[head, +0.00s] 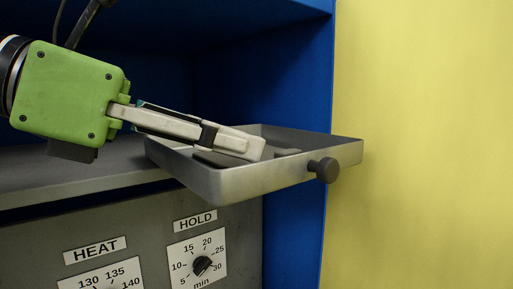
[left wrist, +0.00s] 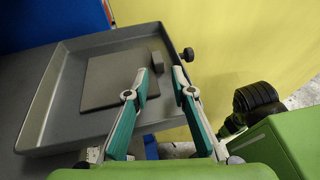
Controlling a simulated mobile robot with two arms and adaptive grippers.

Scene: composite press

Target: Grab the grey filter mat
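The grey filter mat (left wrist: 108,80) is a flat dark square lying in a shallow grey tray (left wrist: 48,105), seen in the left wrist view. A small grey block (left wrist: 157,62) sits at the mat's right edge. In the head view the tray (head: 240,182) hides most of the mat behind its front wall and my fingers. My left gripper (head: 250,147) reaches over the tray from the left. In the left wrist view its two fingers (left wrist: 160,74) are apart with nothing between them, near the mat's right side and the block. My right gripper is not in view.
The tray sticks out from a blue cabinet (head: 265,85) and has a dark round knob (head: 326,170). Below is a grey panel with HEAT and HOLD dials (head: 202,265). A yellow wall (head: 430,120) is at the right.

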